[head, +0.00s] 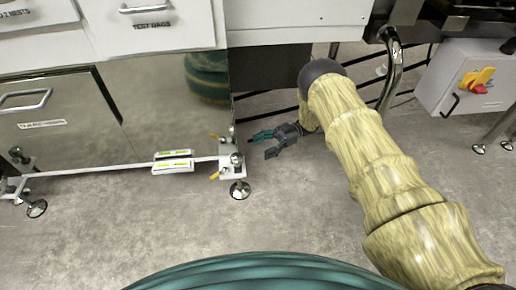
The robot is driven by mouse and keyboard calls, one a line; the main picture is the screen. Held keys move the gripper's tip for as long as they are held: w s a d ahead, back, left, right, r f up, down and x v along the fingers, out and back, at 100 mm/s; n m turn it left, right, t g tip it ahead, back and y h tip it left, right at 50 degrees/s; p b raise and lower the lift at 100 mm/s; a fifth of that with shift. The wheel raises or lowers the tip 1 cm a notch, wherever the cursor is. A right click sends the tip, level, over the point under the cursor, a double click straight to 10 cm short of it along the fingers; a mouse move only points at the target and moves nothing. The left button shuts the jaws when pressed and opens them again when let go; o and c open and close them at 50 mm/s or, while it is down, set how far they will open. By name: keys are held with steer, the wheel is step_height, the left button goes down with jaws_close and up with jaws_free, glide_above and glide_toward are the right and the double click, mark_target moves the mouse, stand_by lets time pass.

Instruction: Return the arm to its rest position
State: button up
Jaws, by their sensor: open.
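My gripper (269,141) shows in the head view near the middle, dark with teal fingers pointing left. The fingers are apart and nothing shows between them. It hangs in front of the grey floor, just right of the steel cabinet's lower corner. My arm (375,165), in a pale yellow ribbed cover, runs from the lower right up to a dark joint (321,73). The links between that joint and the gripper are partly hidden behind the arm.
A steel cabinet (165,110) with white drawers (150,30) above stands at left on levelling feet (240,190). A chrome bent tube (393,70) stands close behind my arm. A grey switch box (455,75) with a red and yellow knob is at right. Open floor (110,225) lies in front.

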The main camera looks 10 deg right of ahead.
stand_by(0.6)
step_height(320, 180, down, 7)
steer(key=s+m+t+h+p, duration=0.2)
steer(key=s+m+t+h, duration=0.15)
steer(key=m+t, duration=1.05)
steer(key=s+d+f+m+h, duration=0.2)
steer(key=s+d+h, duration=0.15)
steer(key=s, duration=0.25)
steer(key=s+d+f+m+h, duration=0.2)
steer(key=s+d+m+h, duration=0.15)
steer(key=s, duration=0.25)
steer(key=s+d+r+m+g+h+p, duration=0.1)
steer(key=s+d+r+m+g+h, duration=0.15)
steer(key=s, duration=1.15)
steer(key=s+d+r+m+g+h+p, duration=0.1)
steer(key=s+d+r+g+h, duration=0.2)
steer(key=s, duration=1.1)
step_height(320, 180, up, 38)
steer(key=g+p, duration=0.1)
steer(key=p, duration=3.7)
steer(key=shift+s+a, duration=0.2)
steer(key=shift+a, duration=0.2)
